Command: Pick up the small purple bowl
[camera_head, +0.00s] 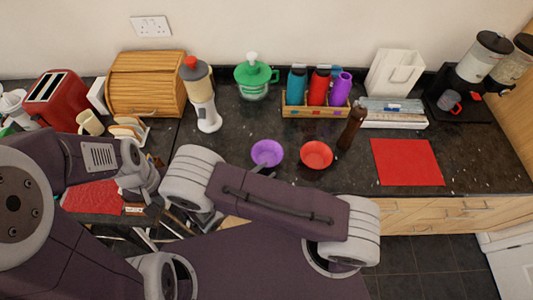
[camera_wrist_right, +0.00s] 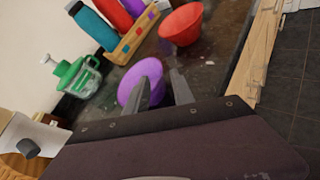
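The small purple bowl (camera_head: 267,153) stands on the dark counter near its front edge, left of a red bowl (camera_head: 316,155) in the head view. In the right wrist view the purple bowl (camera_wrist_right: 138,80) is just beyond my right gripper (camera_wrist_right: 161,78). Its two fingers are apart with nothing held between them; the left finger overlaps the bowl in the picture. I cannot tell whether it touches. In the head view my right forearm crosses below the bowls. My left arm comes in from the left, and its fingers cannot be made out clearly.
Behind the bowls are a green-lidded jar (camera_head: 255,80) and a wooden holder (camera_head: 315,111) with bottles. A brown pepper mill (camera_head: 351,128) stands right of the red bowl. A white-grey appliance (camera_head: 203,100) stands to the left. A red mat (camera_head: 407,162) lies at right.

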